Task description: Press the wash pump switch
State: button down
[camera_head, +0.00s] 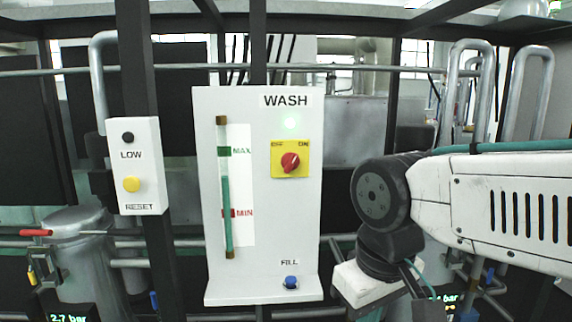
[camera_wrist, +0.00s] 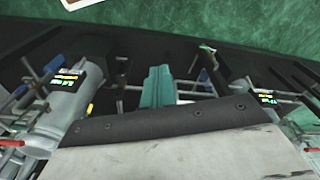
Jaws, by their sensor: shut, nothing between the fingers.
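The wash panel (camera_head: 262,270) stands upright in the middle of the head view, lettered WASH at its top. Its red rotary switch (camera_head: 290,161) sits on a yellow plate (camera_head: 277,171) with an ON mark at the upper right. The knob seems to lean toward ON. In the wrist view, my gripper (camera_wrist: 158,86) appears as teal fingers, shut and empty. The switch is not visible there.
A sight tube (camera_head: 227,215) shows green between MIN and MAX. Left is a white box (camera_head: 139,195) with a black LOW lamp and yellow RESET button (camera_head: 132,184). Dark posts and pipes surround the panel; its front is unobstructed.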

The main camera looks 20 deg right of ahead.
jog(key=w+a+r+n+t+h, duration=0.15)
jog(key=w+a+r+h, duration=0.25)
jog(key=w, duration=0.7)
jog(key=w+a+r+n+h, duration=0.3)
jog(key=w+a+r+h, duration=0.1)
jog(key=w, duration=0.8)
jog(key=w+a+r+m+t+h, duration=0.2)
jog(key=w+r+m+t+h, duration=0.1)
jog(key=w+r, duration=0.5)
notch_tip(320, 180, up, 4)
jog(key=shift+w+a+f+t+h, duration=0.2)
jog(key=shift+w+t+h, duration=0.15)
jog(key=shift+h, duration=0.25)
jog(key=shift+m, duration=0.25)
